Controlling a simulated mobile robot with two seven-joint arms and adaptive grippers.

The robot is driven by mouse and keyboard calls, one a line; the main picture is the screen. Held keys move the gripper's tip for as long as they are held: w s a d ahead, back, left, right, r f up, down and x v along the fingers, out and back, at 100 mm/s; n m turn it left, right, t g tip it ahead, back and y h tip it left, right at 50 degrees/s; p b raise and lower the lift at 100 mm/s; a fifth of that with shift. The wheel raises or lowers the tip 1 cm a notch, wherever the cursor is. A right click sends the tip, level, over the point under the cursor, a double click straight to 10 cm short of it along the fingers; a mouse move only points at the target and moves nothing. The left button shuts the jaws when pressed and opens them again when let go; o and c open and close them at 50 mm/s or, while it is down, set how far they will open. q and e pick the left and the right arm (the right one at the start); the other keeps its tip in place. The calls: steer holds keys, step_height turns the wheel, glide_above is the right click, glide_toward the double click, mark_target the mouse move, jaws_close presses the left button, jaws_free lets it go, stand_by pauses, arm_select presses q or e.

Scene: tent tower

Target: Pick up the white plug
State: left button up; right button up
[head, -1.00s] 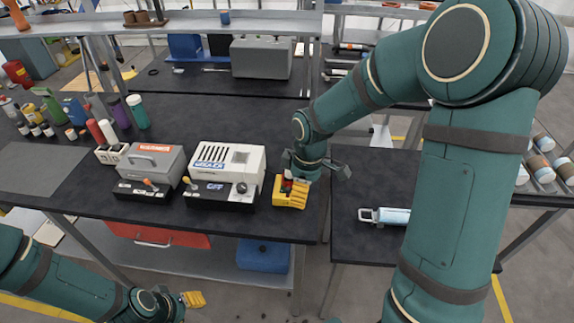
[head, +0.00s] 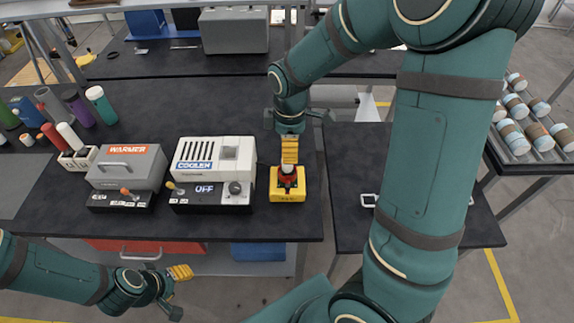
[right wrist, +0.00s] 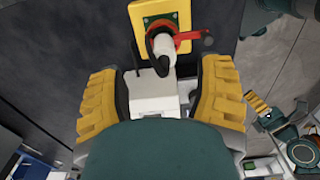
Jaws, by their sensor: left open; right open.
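The white plug (right wrist: 163,47) sits in the socket of a yellow box (right wrist: 183,14), with a black cable end at its near side. A red lever (right wrist: 190,38) is beside it. In the head view the plug (head: 287,168) shows only as a small white patch above the red part of the yellow box (head: 289,195). My right gripper (head: 290,161) points down above the box. In the right wrist view its yellow fingers (right wrist: 162,68) are wide apart, with the plug just beyond and between their tips, untouched. My left gripper (head: 186,272) is open and empty, low in front of the table.
The white cooler (head: 213,153) stands left of the yellow box, and the grey warmer (head: 127,163) left of that. A dark side table (head: 345,170) is to the right, across a gap. The dark table (head: 200,105) is clear behind the cooler.

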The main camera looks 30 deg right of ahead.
steer(key=shift+a+f+b, duration=0.15)
steer(key=shift+f, duration=1.5)
steer(key=shift+a+f+b, duration=0.15)
steer(key=shift+f, duration=1.45)
jaws_close()
